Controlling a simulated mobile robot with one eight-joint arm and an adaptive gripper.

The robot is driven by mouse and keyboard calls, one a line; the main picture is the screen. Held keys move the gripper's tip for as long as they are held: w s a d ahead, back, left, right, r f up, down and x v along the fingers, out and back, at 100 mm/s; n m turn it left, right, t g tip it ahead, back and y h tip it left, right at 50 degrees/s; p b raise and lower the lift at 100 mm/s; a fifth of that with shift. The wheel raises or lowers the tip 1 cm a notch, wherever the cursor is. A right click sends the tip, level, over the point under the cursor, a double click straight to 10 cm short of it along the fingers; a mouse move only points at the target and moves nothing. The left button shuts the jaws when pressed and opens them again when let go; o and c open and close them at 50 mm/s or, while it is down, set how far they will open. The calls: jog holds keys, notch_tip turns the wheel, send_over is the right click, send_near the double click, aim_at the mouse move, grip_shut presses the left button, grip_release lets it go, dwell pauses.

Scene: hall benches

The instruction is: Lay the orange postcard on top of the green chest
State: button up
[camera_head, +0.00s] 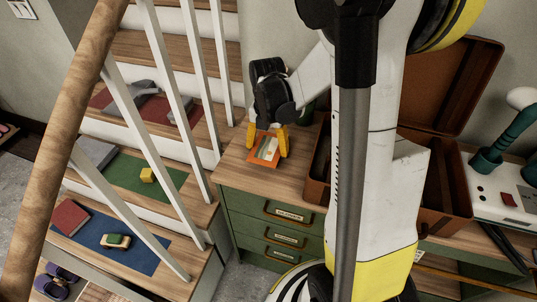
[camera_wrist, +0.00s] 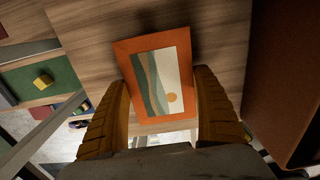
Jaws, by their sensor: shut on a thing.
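The orange postcard (camera_head: 262,156) has a small landscape picture with a sun, plain in the wrist view (camera_wrist: 125,58). My gripper (camera_head: 268,145) has its yellow fingers on either side of the postcard and is shut on it, as the wrist view also shows (camera_wrist: 160,88). The green chest (camera_head: 262,230) has drawers with labelled handles and a wooden top (camera_head: 231,163).
An open brown case (camera_head: 430,205) stands to the right of the postcard, partly hidden by my arm. A staircase with white balusters (camera_head: 172,75) and a wooden handrail (camera_head: 75,130) is at the left. A white device with a teal handle (camera_head: 500,190) is at the far right.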

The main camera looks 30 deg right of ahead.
jog(key=shift+f, duration=1.1)
jog(key=shift+b, duration=0.35)
jog(key=shift+f, duration=0.25)
jog(key=o, duration=0.9)
jog(key=shift+o, duration=0.2)
jog(key=shift+r, duration=0.2)
